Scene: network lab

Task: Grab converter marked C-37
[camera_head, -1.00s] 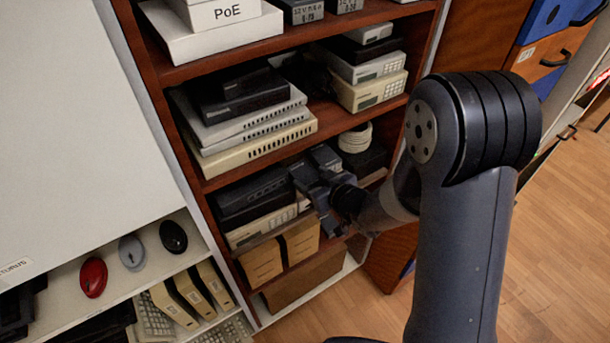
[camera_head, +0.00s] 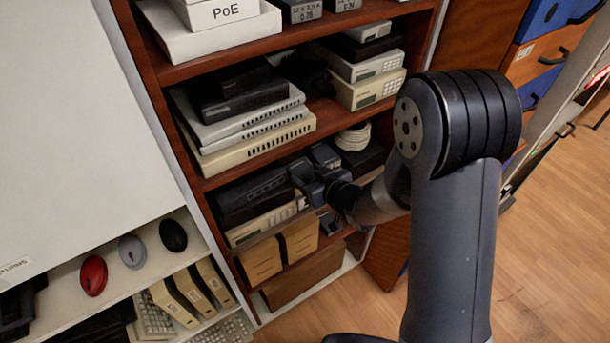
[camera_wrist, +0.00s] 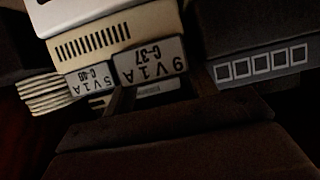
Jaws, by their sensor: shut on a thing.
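In the wrist view the converter C-37 (camera_wrist: 150,62) is a dark block with a pale label reading "9V1A C-37", seen upside down. My gripper (camera_wrist: 160,90) has its fingers on either side of this converter and is shut on it. The converter's body behind the label is mostly hidden. Another converter, C-40 (camera_wrist: 90,79), marked "5V1A", sits right beside it on the left. In the head view my gripper (camera_head: 316,188) is at the lower shelf of the brown rack, at the right end of the stacked devices; the label cannot be read there.
A black device with square ports (camera_wrist: 262,66) is close on the right in the wrist view. Cardboard boxes (camera_head: 299,238) stand below. The shelf board above (camera_head: 290,140) limits height.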

